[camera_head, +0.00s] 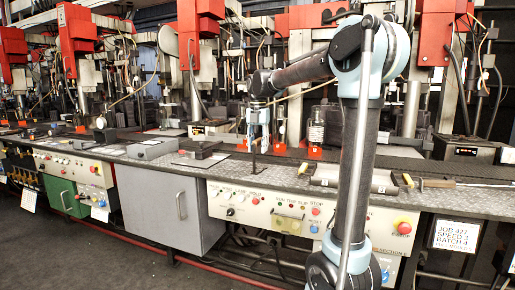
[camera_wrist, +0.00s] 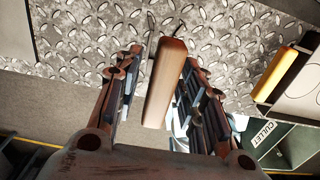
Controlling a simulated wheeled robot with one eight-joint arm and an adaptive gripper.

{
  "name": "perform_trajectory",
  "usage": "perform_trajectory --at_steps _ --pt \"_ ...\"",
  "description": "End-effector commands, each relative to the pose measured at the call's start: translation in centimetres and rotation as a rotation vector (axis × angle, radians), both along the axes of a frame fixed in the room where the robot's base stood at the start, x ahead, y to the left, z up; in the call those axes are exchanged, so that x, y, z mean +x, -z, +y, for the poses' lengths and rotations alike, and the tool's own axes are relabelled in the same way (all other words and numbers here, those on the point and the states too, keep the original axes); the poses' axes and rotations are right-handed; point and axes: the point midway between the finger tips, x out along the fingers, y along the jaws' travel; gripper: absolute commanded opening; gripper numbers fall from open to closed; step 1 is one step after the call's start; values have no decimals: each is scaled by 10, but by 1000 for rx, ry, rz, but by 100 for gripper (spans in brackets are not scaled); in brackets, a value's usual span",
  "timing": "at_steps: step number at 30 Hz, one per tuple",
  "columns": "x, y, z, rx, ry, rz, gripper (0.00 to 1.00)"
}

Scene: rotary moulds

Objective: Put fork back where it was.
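The fork has a brown wooden handle (camera_wrist: 166,85), which lies lengthwise between the two fingers of my gripper (camera_wrist: 165,60) in the wrist view. A thin dark piece runs on from its far end. The right finger looks close against the handle; a narrow gap seems to show on the left. In the head view my gripper (camera_head: 257,137) points down over the grey bench. A thin dark shaft, seemingly the fork (camera_head: 254,160), hangs upright below it, its lower end at or just above the bench top. The tines cannot be made out.
The patterned metal bench top (camera_head: 225,167) has free room around the fork. A flat dark plate (camera_head: 200,158) lies to the left. A shallow tray (camera_head: 345,180) and a wooden-handled tool (camera_head: 435,183) lie to the right. Red presses (camera_head: 190,30) stand behind.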

Motion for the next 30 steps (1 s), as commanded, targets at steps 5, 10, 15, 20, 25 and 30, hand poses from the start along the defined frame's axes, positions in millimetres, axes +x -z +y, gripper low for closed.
perform_trajectory --at_steps 5,10,15,20,25,30 --pt "0 -14 0 0 0 0 37" --pt "0 -43 0 0 -1 0 37" --pt "0 -76 1 0 -1 0 37" --pt "0 -101 1 0 -2 0 37" --pt "0 -116 1 0 -2 0 37" --pt "0 -121 1 0 -2 0 37"
